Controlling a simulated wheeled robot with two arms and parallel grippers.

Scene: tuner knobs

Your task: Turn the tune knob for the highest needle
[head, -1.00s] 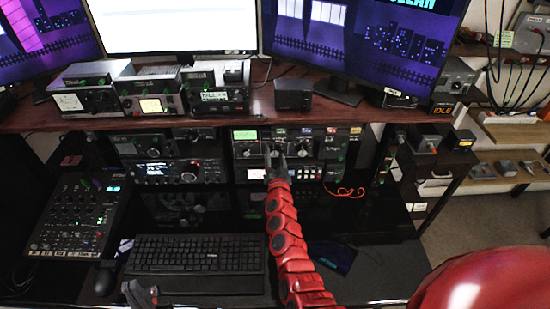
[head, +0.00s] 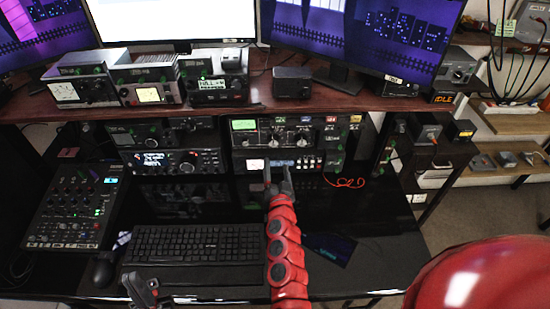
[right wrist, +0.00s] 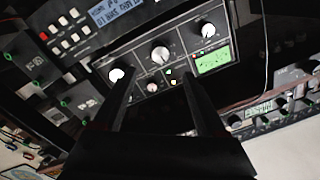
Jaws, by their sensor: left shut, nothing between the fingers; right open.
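The tuner panel (head: 262,133) sits under the wooden shelf, with a green-lit display (head: 243,125) at its left and several knobs. In the right wrist view the panel appears turned around, with a large silver-faced knob (right wrist: 160,53), smaller knobs and the green display (right wrist: 214,60). I cannot read which knob is marked tune, and no needle is clear. My right gripper (head: 278,174) is open, below the knobs in the head view. Its two fingers (right wrist: 155,85) show apart and empty in the right wrist view, clear of the large knob. My left gripper (head: 146,290) is shut and empty near the keyboard.
A keyboard (head: 195,246), a mouse (head: 104,270) and a mixer (head: 75,208) lie on the black desk. Other radios (head: 148,85) stand on the shelf above. A red cable (head: 345,182) hangs right of the panel.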

